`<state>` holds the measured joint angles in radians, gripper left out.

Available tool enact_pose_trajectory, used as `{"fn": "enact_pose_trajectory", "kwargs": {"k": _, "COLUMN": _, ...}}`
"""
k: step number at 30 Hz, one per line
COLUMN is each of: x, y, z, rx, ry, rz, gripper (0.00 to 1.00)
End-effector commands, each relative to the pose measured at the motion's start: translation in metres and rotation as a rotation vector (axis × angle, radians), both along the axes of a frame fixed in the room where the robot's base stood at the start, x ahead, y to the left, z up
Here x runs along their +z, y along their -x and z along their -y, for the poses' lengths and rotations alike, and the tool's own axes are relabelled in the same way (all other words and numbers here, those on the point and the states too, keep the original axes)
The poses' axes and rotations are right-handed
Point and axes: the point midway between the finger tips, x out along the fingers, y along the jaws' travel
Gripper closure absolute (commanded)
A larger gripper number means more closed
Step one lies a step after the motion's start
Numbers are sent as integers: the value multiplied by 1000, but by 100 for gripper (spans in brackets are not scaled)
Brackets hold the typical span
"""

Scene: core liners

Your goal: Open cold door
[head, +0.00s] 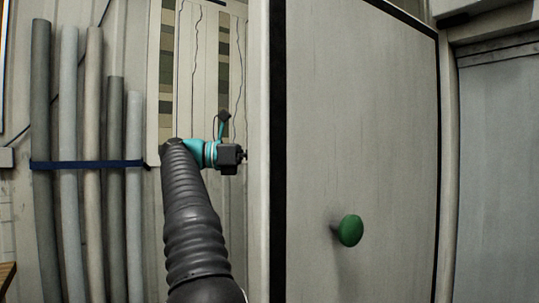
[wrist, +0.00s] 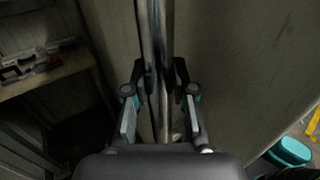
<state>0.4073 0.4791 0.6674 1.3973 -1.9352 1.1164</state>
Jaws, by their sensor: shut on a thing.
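The cold door (head: 385,150) is a tall pale panel with black seal strips along its edges, at the right of the head view. A green round knob (head: 350,230) sticks out from this face. The door stands at an angle, with its near left edge towards me. My gripper (head: 243,156) is just left of that edge in the head view. In the wrist view my gripper (wrist: 160,85) is shut around an upright shiny metal bar handle (wrist: 154,35), with one finger on each side. The handle does not show in the head view.
Several upright pipes (head: 95,120) with a blue strap (head: 85,164) stand at the left. A grey-blue panel (head: 500,170) is at the far right. The wrist view shows a bench (wrist: 45,80) with small items at left and a teal object (wrist: 290,152) at lower right.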

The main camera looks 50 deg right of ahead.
Motion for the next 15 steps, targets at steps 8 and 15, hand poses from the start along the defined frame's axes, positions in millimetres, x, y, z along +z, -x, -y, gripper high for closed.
{"fn": "enact_pose_trajectory", "kwargs": {"k": 8, "x": -2, "y": 0, "z": 1, "rx": -7, "ry": -4, "rz": -1, "gripper": 100}}
{"fn": "enact_pose_trajectory", "kwargs": {"k": 15, "x": -2, "y": 0, "z": 1, "rx": -5, "ry": -3, "rz": -1, "gripper": 48}}
